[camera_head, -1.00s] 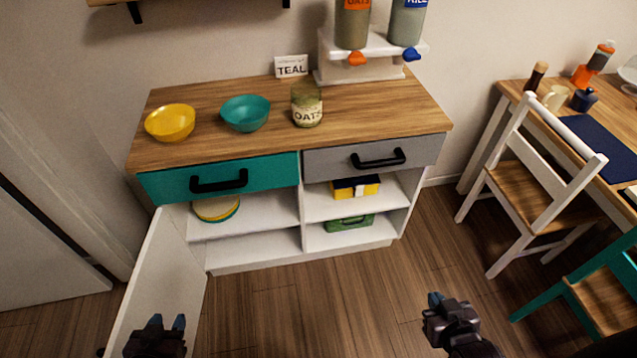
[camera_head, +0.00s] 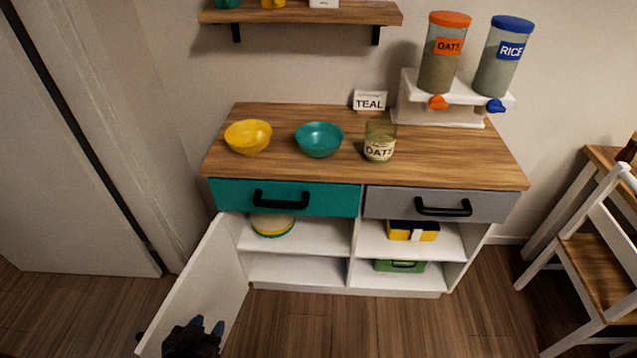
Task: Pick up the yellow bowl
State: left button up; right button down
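The yellow bowl (camera_head: 249,137) sits upright on the left part of the wooden cabinet top. It looks empty. A teal bowl (camera_head: 319,140) stands just to its right, apart from it. My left gripper (camera_head: 207,325) is low at the bottom of the view, in front of the open white cabinet door and well below the yellow bowl. Its two fingertips point up and are spread apart, with nothing between them. My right gripper is out of view.
An oats jar (camera_head: 379,142), a TEAL sign (camera_head: 370,100) and a dispenser stand (camera_head: 452,91) are on the cabinet top (camera_head: 450,155). The white door (camera_head: 200,285) hangs open at the left. A shelf (camera_head: 300,14) is above. A white chair (camera_head: 590,250) is at the right.

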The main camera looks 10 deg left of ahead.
aim_at(248, 137)
jog(key=i+l, duration=0.2)
jog(key=i, duration=0.35)
jog(key=i+u, duration=0.1)
jog(key=u, duration=0.4)
jog(key=i+l+u, duration=0.1)
jog(key=u, duration=0.4)
